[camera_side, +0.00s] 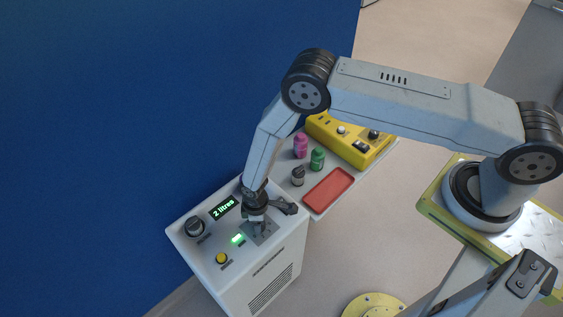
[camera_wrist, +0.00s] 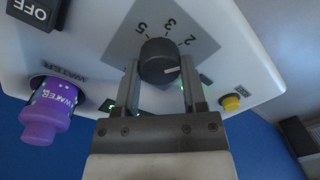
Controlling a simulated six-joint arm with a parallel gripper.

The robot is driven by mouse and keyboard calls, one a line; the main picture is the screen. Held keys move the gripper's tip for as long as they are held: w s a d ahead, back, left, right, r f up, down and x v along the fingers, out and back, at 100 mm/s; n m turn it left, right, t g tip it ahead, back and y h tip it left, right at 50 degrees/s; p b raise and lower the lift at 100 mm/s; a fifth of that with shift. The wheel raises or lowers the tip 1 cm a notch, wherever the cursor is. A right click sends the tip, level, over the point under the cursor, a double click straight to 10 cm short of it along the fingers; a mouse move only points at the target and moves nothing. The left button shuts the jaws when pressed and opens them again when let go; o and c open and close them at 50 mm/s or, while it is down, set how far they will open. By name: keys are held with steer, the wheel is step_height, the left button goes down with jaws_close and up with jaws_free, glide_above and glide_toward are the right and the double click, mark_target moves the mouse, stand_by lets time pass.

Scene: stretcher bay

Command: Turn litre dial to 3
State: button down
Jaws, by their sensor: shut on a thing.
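The litre dial (camera_wrist: 159,60) is a round black knob with a white pointer mark, on a grey plate (camera_wrist: 190,50) printed with 5, 3 and 2. In the wrist view the mark shows low on the right of the knob. My gripper (camera_wrist: 160,70) is shut on the dial, one finger on each side. In the side view my gripper (camera_side: 258,225) points down at the plate (camera_side: 262,238) on the white machine (camera_side: 205,262) and hides most of the dial. The green-lit display (camera_side: 223,208) reads "2 litres".
A purple water fitting (camera_wrist: 44,115) sticks out. Behind are a red tray (camera_side: 328,190), small bottles (camera_side: 317,159) and a yellow case (camera_side: 350,140).

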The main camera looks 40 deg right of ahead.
steer(key=n, duration=0.5)
steer(key=shift+n, duration=0.3)
steer(key=n, duration=0.5)
steer(key=shift+s+h, duration=0.1)
steer(key=shift+h, duration=0.2)
steer(key=shift+c, duration=0.7)
jaws_free()
steer(key=shift+r, duration=0.15)
steer(key=shift+w+r, duration=0.2)
steer(key=shift+r, duration=3.55)
